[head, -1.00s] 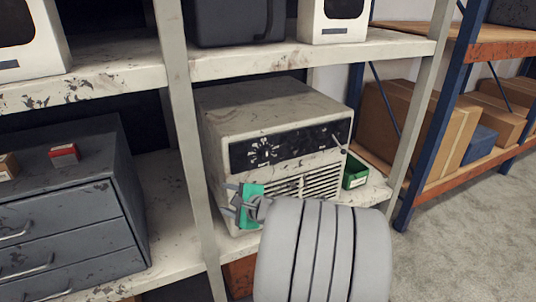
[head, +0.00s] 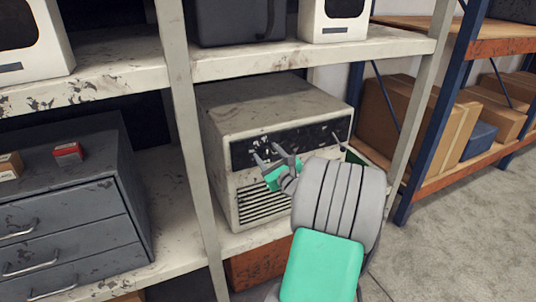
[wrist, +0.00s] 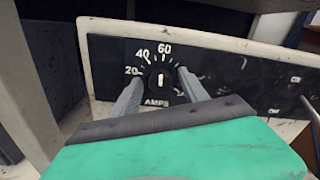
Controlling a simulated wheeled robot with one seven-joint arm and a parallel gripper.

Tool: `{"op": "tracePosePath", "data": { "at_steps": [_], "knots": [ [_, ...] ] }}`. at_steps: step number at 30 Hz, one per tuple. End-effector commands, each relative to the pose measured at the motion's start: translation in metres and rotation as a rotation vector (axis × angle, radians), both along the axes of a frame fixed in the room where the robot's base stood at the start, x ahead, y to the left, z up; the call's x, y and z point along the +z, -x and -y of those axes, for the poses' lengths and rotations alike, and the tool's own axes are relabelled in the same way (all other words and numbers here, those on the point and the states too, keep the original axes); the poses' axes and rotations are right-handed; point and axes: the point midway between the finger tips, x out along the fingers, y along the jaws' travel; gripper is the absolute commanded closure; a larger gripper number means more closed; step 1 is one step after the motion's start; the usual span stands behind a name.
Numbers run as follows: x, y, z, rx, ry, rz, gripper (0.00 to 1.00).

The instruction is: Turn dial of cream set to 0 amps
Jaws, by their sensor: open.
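The cream set (head: 228,120) stands on the middle shelf with its black panel facing me. In the wrist view its dial (wrist: 159,82) has a dark knob with a white pointer line standing near upright, and marks 20, 40 and 60 around it above the word AMPS. My gripper (wrist: 158,80) is open, with one finger at the left of the dial and one at the right. I cannot tell whether the fingers touch the knob. In the head view my gripper (head: 272,156) is in front of the panel and hides the dial.
A switch lever (wrist: 309,104) and worn labels sit at the panel's right. A green box (head: 355,156) stands right of the set, partly hidden by my arm. A shelf post (head: 195,170) is close on the left, and the upper shelf (head: 300,58) is above.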

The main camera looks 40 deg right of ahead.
Motion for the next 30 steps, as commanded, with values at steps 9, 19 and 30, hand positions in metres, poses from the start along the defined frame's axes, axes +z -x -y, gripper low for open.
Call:
{"op": "tracePosePath", "data": {
  "at_steps": [9, 19, 30],
  "knots": [
    [0.0, 0.0004, -0.0001, 0.0, 0.001, 0.0, 0.7],
    [-0.0001, 0.0003, -0.0003, 0.001, 0.001, -0.001, 0.97],
    [-0.0005, 0.0004, -0.0005, 0.001, 0.009, -0.004, 1.0]
  ]
}}
